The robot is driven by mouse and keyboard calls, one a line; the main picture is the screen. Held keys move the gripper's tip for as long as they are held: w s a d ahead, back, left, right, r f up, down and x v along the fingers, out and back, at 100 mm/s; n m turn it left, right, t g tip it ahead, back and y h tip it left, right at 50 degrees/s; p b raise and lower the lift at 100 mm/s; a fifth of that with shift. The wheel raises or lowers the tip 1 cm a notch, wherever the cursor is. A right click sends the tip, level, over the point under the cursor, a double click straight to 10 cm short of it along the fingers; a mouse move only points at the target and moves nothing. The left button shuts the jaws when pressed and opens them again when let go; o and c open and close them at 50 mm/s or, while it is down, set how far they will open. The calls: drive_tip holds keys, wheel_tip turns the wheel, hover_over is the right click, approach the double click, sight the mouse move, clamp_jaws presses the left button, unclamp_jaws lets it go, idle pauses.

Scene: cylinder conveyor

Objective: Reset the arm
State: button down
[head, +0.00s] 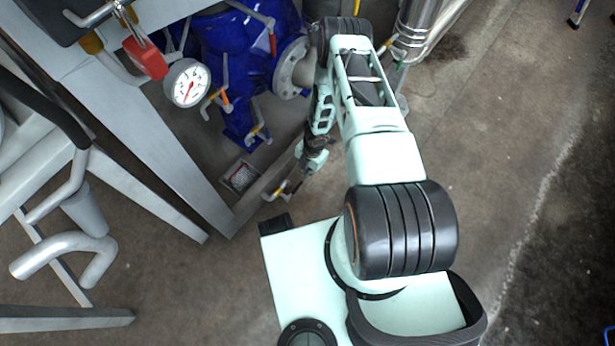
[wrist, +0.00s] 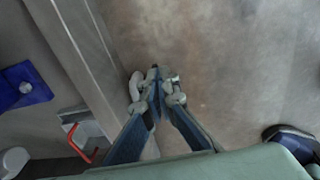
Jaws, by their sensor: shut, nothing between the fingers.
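My gripper (wrist: 154,78) is in the lower middle of the wrist view, its two fingers drawn together with nothing between them. Below the fingertips there is only bare floor and the side of a grey beam. In the head view my gripper (head: 277,192) is small and hangs low at the end of my arm, over the floor and close to the grey frame. My arm reaches up and away from my base, bends at the far end and comes down to the gripper.
A blue pump body (head: 235,60) with pipes stands behind the gripper. A white pressure gauge (head: 187,83) and a red padlock (head: 146,58) are at upper left. A grey metal frame (head: 165,150) runs along the left. Bare concrete floor (head: 520,150) is free at right.

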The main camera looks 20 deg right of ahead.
drive_tip(key=w+d+r, duration=0.2)
drive_tip(key=d+r, duration=0.1)
drive_tip(key=r, duration=0.4)
drive_tip(key=shift+w+d+p, duration=0.15)
drive_tip(key=shift+d+p, duration=0.15)
drive_tip(key=shift+p, duration=0.15)
drive_tip(key=shift+d, duration=0.1)
